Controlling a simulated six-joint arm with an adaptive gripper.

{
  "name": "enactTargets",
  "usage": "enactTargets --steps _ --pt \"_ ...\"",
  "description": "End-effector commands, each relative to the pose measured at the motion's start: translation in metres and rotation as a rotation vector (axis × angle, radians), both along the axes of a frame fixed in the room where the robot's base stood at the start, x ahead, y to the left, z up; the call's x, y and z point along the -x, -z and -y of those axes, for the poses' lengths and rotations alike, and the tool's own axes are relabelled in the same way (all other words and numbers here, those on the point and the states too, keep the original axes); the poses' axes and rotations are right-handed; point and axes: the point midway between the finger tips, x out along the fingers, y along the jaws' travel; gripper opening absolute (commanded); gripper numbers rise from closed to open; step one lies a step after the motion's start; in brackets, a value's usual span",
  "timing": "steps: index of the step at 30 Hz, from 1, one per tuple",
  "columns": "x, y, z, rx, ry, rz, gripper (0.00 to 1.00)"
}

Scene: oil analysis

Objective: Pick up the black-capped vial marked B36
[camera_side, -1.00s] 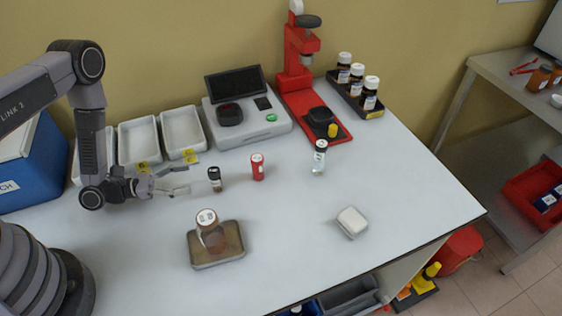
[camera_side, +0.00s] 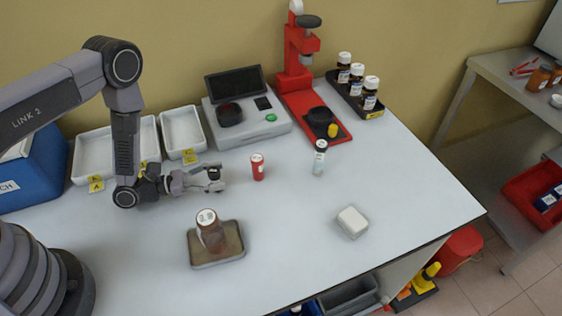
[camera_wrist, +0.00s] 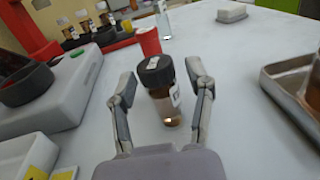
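A small vial with a black cap and brown contents (camera_wrist: 162,92) stands upright on the table between the two fingers of my gripper (camera_wrist: 160,95). Its white label shows, but the marking is too small to read. Gaps show between the vial and the fingers, so the gripper is open around it. In the side view my gripper (camera_side: 216,178) is low over the table and mostly hides this vial. Another dark-capped vial with a pale body (camera_side: 319,160) stands farther right.
A red vial (camera_side: 257,167) stands just beyond my gripper. A brown jar (camera_side: 209,230) stands on a metal tray (camera_side: 233,254) in front. White trays (camera_side: 182,128) and a grey instrument (camera_side: 262,131) lie behind. A white block (camera_side: 352,221) sits on clear table to the right.

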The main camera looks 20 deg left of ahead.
Motion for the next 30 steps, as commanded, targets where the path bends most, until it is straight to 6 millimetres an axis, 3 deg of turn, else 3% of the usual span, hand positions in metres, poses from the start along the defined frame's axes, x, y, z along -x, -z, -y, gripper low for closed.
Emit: enactTargets --steps 1,11,20,30 --pt "0.0 0.0 0.0 0.0 0.0 0.0 0.41" --pt "0.0 0.0 0.0 -0.001 0.0 -0.001 0.0" --pt "0.0 -0.005 0.0 0.0 0.0 0.0 0.0" --pt "-0.001 -0.069 0.0 0.0 0.0 0.003 0.0"
